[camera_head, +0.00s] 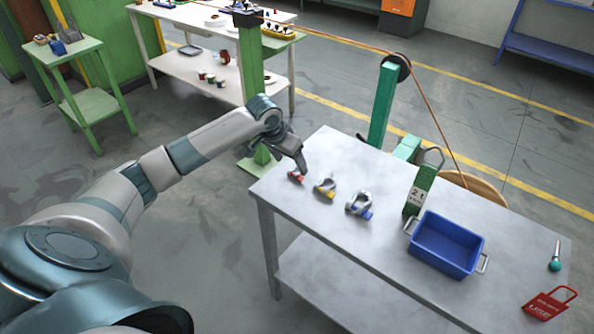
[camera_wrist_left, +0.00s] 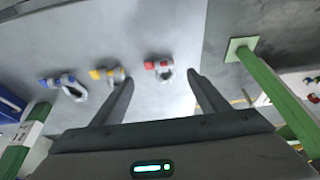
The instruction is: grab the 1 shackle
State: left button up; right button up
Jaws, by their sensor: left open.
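Three shackles lie in a row on the grey metal table (camera_head: 330,150). The one with a red pin (camera_head: 296,176) is at the left end, the one with a yellow pin (camera_head: 325,187) is in the middle, and the larger one with a blue pin (camera_head: 359,205) is to the right. My left gripper (camera_head: 302,170) is over the table's left end, close to the red-pin shackle. In the left wrist view its fingers (camera_wrist_left: 160,85) are spread and empty, with the red-pin shackle (camera_wrist_left: 158,68) lying beyond and between the tips. My right gripper does not show.
A green post (camera_head: 383,105) with a cable stands behind the table.

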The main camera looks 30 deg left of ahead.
aim_at(296, 173)
pick_arm(q)
jog(key=shift+w+f, duration=0.25)
jog(key=shift+f, duration=0.2)
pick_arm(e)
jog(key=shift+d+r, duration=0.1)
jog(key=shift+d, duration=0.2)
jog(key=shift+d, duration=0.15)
pick_arm(q)
jog(key=shift+w+f+p, duration=0.15)
jog(key=shift+f+p, duration=0.2)
jog(key=shift+p, duration=0.1)
jog(key=p+x, duration=0.1)
jog(key=x, duration=0.2)
jog(key=shift+w+f+p, duration=0.1)
jog(key=shift+f+p, duration=0.25)
jog(key=shift+f, duration=0.05)
jog(key=shift+w+f, duration=0.15)
jog(key=shift+f, duration=0.15)
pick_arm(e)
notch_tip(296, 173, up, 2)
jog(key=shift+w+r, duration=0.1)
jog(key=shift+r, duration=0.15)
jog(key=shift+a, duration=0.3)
